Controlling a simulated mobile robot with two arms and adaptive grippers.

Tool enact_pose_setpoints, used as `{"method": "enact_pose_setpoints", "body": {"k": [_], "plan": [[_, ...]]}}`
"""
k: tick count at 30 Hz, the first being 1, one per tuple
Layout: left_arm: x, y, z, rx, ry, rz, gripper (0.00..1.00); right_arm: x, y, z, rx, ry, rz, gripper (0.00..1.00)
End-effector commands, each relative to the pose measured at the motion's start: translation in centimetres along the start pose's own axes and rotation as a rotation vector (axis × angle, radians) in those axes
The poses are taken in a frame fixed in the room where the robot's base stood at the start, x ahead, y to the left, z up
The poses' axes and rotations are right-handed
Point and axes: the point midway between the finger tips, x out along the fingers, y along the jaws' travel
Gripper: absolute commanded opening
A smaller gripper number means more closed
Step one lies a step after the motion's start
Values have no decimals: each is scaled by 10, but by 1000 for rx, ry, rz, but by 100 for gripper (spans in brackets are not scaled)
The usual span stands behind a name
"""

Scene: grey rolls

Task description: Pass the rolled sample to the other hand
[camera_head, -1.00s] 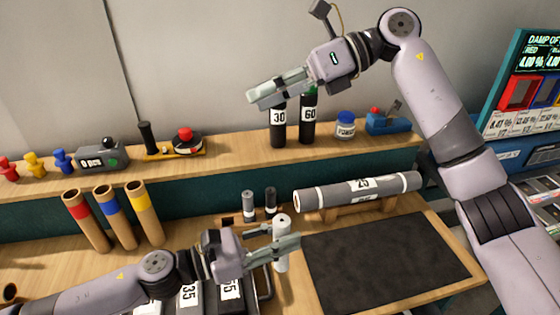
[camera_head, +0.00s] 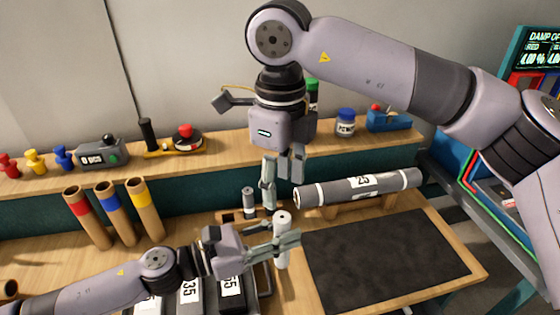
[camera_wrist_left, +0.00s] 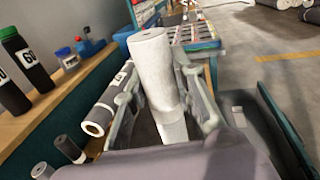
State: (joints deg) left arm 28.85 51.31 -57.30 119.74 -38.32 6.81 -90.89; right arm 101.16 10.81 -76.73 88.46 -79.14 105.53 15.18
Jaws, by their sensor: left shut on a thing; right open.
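The rolled sample (camera_head: 283,226) is a small pale grey-white roll, held upright above the bench. My left gripper (camera_head: 284,245) is shut on it around its middle, and its top stands clear above the fingers. In the left wrist view the rolled sample (camera_wrist_left: 150,62) is large between the two fingers of my left gripper (camera_wrist_left: 165,100). My right gripper (camera_head: 276,196) is open and empty, pointing down just above and slightly left of the sample's top. I cannot tell whether its fingers touch the sample; a gap seems to show.
A large grey roll marked 25 (camera_head: 360,187) lies on a wooden cradle right of my right gripper. A dark mat (camera_head: 390,260) lies clear at the right. Weights marked 35 (camera_head: 188,292) stand below my left arm. A small dark roll (camera_head: 249,202) stands in a wooden rack behind.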

Motion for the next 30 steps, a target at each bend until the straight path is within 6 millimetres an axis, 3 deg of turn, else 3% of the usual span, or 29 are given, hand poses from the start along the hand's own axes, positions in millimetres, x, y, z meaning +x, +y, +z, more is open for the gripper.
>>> {"method": "enact_pose_setpoints", "body": {"k": [6, 12, 25, 30], "plan": [[0, 0, 0, 0, 0, 0, 0, 44, 1, 0, -2, 1, 3, 49], [0, 0, 0, 0, 0, 0, 0, 70, 0, 0, -1, 0, 2, 49], [0, 0, 0, 0, 0, 0, 0, 80, 0, 0, -1, -2, 2, 49], [0, 0, 0, 0, 0, 0, 0, 80, 0, 0, -1, -2, 2, 39]]}}
